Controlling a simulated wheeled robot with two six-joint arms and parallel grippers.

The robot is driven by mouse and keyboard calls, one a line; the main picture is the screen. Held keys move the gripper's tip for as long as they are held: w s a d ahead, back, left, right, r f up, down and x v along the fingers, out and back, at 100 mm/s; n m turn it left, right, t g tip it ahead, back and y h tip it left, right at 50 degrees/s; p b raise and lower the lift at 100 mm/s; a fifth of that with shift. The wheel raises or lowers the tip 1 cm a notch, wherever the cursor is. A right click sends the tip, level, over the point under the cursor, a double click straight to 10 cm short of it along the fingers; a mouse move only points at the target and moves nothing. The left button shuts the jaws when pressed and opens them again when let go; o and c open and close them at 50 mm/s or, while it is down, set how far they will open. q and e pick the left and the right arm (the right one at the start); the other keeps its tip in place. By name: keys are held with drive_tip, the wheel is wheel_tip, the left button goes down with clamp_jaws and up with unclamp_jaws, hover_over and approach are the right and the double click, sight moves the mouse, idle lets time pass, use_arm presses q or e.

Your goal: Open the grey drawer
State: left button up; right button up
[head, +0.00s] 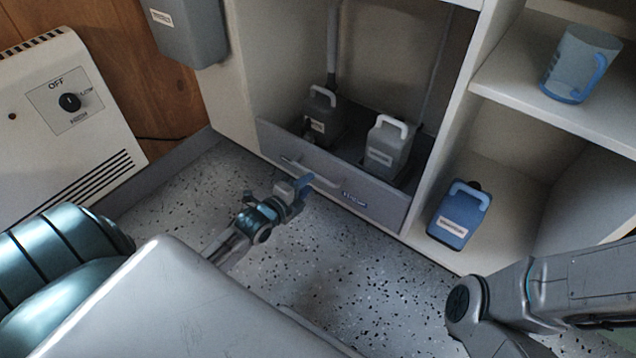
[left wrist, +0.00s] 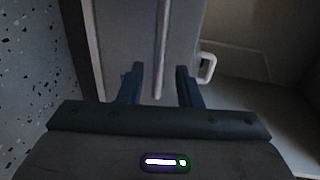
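The grey drawer (head: 375,197) sits low in the white cabinet, its front about level with the cabinet's front edges. Its open top shows containers inside. A pale bar handle (head: 291,162) runs across the front; the left wrist view shows the bar (left wrist: 161,45) too. My left gripper (head: 301,185) is at the drawer front, by the handle, and hides part of it. In the left wrist view its fingers (left wrist: 160,82) are apart, one on each side of the bar, with gaps on both sides. My right gripper is out of view; only part of that arm shows at lower right.
A grey jug (head: 389,150) and a darker jug (head: 322,118) stand in the drawer. A blue jug (head: 459,216) stands in the right compartment, below a shelf with a blue cup (head: 578,66). A heater (head: 62,115) stands at left. Speckled floor before the drawer is free.

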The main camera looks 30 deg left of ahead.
sight(317, 175)
use_arm(q)
drive_tip(key=b+x, duration=0.2)
drive_tip(key=x, duration=0.3)
drive_tip(key=shift+w+f, duration=0.1)
drive_tip(key=shift+w, duration=0.15)
clamp_jaws()
